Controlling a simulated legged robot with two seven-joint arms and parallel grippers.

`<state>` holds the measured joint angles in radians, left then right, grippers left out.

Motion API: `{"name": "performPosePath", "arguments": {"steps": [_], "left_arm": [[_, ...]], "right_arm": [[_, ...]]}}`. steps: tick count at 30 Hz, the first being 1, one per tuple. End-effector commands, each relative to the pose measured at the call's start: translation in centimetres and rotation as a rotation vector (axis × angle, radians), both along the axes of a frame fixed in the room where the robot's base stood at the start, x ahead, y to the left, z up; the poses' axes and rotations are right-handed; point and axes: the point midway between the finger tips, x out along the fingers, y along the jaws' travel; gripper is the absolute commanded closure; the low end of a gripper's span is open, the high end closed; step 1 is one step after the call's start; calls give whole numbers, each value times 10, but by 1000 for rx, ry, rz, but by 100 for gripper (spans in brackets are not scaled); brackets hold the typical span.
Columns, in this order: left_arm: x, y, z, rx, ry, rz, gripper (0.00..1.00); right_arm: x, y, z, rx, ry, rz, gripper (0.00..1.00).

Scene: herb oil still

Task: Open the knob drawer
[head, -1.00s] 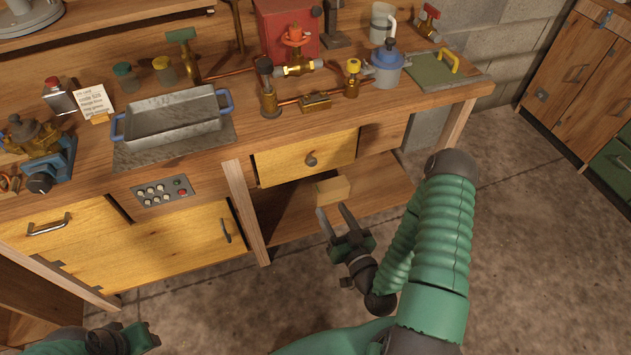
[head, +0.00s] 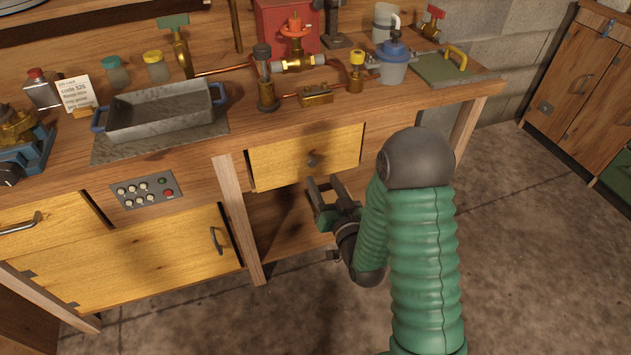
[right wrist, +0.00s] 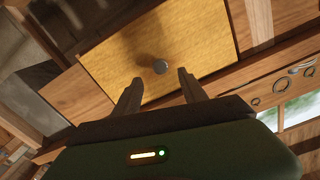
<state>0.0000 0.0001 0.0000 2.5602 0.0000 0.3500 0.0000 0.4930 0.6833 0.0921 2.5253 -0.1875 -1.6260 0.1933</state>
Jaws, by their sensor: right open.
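The knob drawer (head: 282,168) is a yellow wooden front under the bench top, with one round dark knob (head: 312,160) at its middle. The drawer looks shut. My right gripper (head: 325,182) is open and empty, just below and in front of the knob in the head view. In the right wrist view the drawer front (right wrist: 150,40) fills the upper middle. The knob there (right wrist: 160,67) stands beyond the fingertips of my right gripper (right wrist: 158,77), between their lines and apart from both. My left gripper is not in view.
The bench top (head: 345,115) above carries a grey metal tray (head: 160,112), copper piping and brass valves. A wooden leg (head: 238,215) stands left of the drawer. A cupboard door (head: 150,255) with a handle is at lower left. The floor at right is clear.

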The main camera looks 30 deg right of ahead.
Motion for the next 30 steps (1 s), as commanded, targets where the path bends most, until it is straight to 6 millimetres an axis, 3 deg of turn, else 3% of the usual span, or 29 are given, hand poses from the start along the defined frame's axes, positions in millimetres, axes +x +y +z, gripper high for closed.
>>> {"name": "performPosePath", "arguments": {"steps": [1,4,12,22,30], "left_arm": [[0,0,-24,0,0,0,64],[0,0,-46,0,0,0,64],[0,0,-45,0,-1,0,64],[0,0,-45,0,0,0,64],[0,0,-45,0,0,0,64]], "right_arm": [[3,-1,-10,-4,-6,-1,50],[8,-2,-9,-4,-6,-3,50],[56,-13,0,0,1,-2,50],[63,-15,1,0,3,-1,50],[62,-15,0,-1,2,-2,84]]}}
